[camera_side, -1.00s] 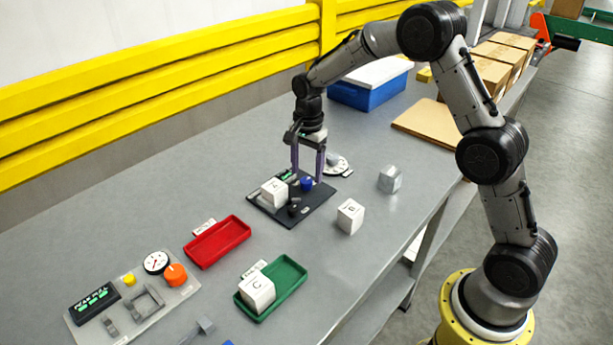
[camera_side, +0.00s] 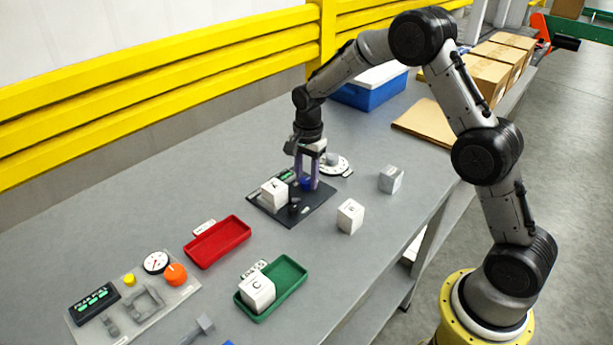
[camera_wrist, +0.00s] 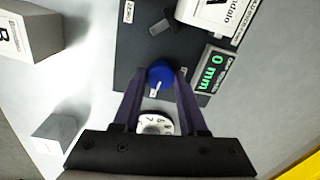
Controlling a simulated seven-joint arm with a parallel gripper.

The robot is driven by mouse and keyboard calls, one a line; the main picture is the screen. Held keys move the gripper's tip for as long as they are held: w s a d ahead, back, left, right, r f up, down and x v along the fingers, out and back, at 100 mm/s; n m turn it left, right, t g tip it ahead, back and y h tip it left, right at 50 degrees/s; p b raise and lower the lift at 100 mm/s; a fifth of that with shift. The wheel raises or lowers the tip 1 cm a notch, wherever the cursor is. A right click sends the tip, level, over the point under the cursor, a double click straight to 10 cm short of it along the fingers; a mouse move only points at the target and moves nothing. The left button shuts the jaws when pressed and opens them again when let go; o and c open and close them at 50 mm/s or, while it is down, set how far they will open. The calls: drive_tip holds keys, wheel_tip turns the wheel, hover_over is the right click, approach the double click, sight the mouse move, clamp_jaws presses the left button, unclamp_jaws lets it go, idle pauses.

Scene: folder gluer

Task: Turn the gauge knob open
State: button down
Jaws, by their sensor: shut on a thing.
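The blue gauge knob (camera_wrist: 160,75) is on a dark gauge plate (camera_side: 316,213), with a white pointer mark that faces my gripper in the wrist view. My gripper (camera_side: 307,186) points straight down over the plate. In the wrist view its two purple fingers (camera_wrist: 158,82) are closed on the two sides of the knob. In the side view the knob (camera_side: 307,184) is partly hidden by the fingers. The gauge display (camera_wrist: 210,71) beside the knob reads 0 mm in green.
A white block marked A (camera_side: 273,194) stands on the plate beside the knob. A block marked B (camera_side: 350,216) and a grey block (camera_side: 391,179) stand to the right. A white dial (camera_side: 335,165) lies just behind. Red (camera_side: 218,243) and green (camera_side: 290,275) trays lie nearer the camera.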

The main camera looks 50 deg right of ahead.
drive_tip(key=shift+n, duration=0.4)
drive_tip(key=n, duration=0.3)
drive_tip(key=shift+n, duration=0.4)
drive_tip(key=n, duration=0.4)
drive_tip(key=shift+n, duration=0.3)
drive_tip(key=n, duration=0.4)
drive_tip(key=shift+w+r, duration=0.1)
drive_tip(key=n, duration=0.4)
drive_tip(key=shift+n, duration=0.3)
drive_tip(key=shift+c, duration=2.2)
unclamp_jaws()
